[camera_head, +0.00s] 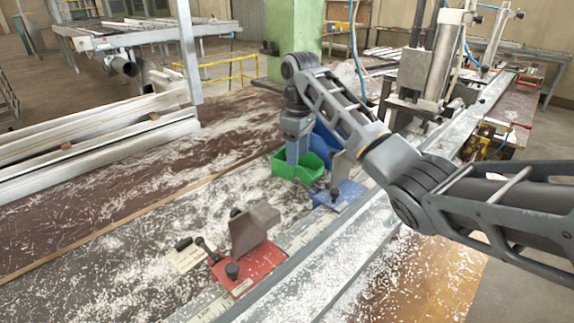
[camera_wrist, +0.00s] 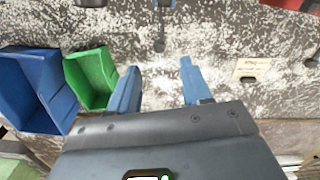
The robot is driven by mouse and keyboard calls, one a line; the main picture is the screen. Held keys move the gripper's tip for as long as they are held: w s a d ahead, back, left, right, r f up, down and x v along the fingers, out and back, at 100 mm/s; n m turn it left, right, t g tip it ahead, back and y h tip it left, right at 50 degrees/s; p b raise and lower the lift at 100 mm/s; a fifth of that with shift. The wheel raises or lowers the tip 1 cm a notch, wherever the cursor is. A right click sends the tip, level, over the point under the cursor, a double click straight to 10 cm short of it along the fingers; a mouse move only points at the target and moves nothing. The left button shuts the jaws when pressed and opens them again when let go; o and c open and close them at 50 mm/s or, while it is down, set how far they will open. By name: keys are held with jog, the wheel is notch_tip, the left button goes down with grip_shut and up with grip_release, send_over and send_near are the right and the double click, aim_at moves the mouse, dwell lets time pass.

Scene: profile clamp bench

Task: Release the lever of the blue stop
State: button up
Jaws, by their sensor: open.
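The blue stop (camera_head: 350,193) sits on the rail in the head view, with a grey upright plate on its blue base. In the wrist view only a small blue part of it (camera_wrist: 165,3) shows at the top edge. Its lever (camera_wrist: 159,28) sticks out from there toward me and ends in a dark tip. My gripper (camera_wrist: 158,68) is open and empty, its two blue fingers apart. The lever's tip lies just beyond the fingertips, roughly in line with the gap between them. In the head view my gripper (camera_head: 293,152) points down, partly in front of the green bin.
The green bin (camera_wrist: 92,80) and blue bin (camera_wrist: 38,92) stand close left of my fingers in the wrist view. A red stop (camera_head: 262,264) with its own lever (camera_head: 206,247) is nearer on the rail. A pale label plate (camera_head: 188,259) lies beside it. Pale shavings cover the bench.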

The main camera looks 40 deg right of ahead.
aim_at(304, 186)
jog(key=shift+w+f, duration=0.1)
jog(key=shift+f, duration=3.75)
jog(key=shift+a, duration=0.1)
jog(key=shift+c, duration=0.5)
grip_shut()
